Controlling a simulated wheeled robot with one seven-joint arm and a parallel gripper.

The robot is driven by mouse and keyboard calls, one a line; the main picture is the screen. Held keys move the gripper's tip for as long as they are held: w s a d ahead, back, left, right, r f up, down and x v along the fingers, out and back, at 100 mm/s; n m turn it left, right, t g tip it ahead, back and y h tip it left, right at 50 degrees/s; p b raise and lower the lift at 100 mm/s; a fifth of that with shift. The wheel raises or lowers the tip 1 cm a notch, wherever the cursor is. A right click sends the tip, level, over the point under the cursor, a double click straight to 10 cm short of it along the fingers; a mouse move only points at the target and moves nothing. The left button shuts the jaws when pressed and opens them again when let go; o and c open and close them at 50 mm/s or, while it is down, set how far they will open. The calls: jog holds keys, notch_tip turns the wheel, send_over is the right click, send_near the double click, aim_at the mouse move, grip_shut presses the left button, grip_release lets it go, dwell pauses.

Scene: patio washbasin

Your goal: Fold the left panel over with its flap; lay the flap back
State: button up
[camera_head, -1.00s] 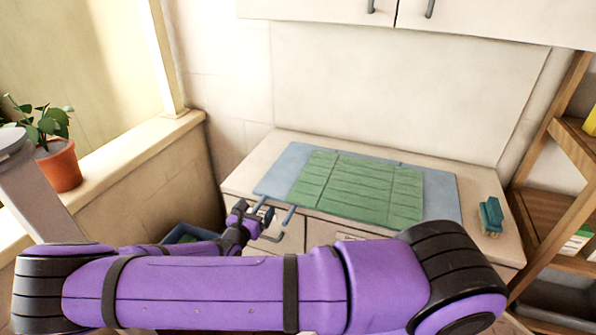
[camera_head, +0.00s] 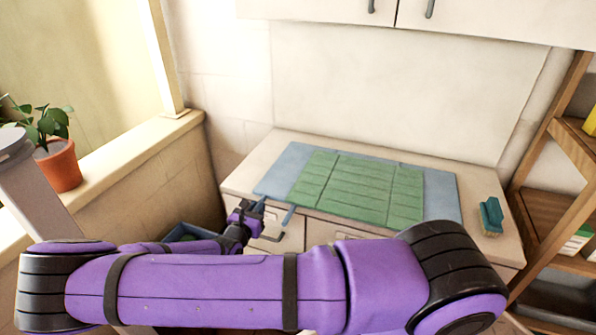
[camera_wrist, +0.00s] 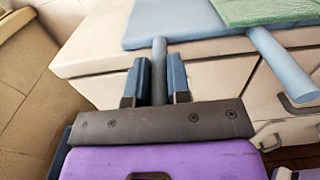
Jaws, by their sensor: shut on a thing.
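A light blue mat (camera_head: 284,168) lies on the counter top. A green ribbed piece (camera_head: 360,185) with seam lines lies flat over its middle, leaving blue showing at both ends. My gripper (camera_head: 258,204) is low at the counter's front left edge. In the wrist view my gripper (camera_wrist: 160,82) is shut on a grey-blue rod (camera_wrist: 159,48) that sticks out from the mat's front edge. A second, light blue rod (camera_wrist: 280,65) projects beside it, next to the green corner, and is free. It also shows in the head view (camera_head: 289,215).
A teal brush (camera_head: 491,216) stands at the counter's right end. Cabinet fronts with dark handles (camera_wrist: 300,106) lie below the counter edge. A potted plant (camera_head: 58,163) sits on the left ledge, and a wooden shelf (camera_head: 545,205) stands at the right.

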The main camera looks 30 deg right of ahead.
jog(key=shift+s+r, duration=0.1)
jog(key=shift+r, duration=1.85)
jog(key=s+d+r, duration=0.7)
jog(key=s+r, duration=0.3)
jog(key=r, duration=0.2)
jog(key=shift+s+d+r, duration=0.15)
jog(key=shift+d+r, duration=0.05)
jog(key=shift+d, duration=0.1)
dwell(0.7)
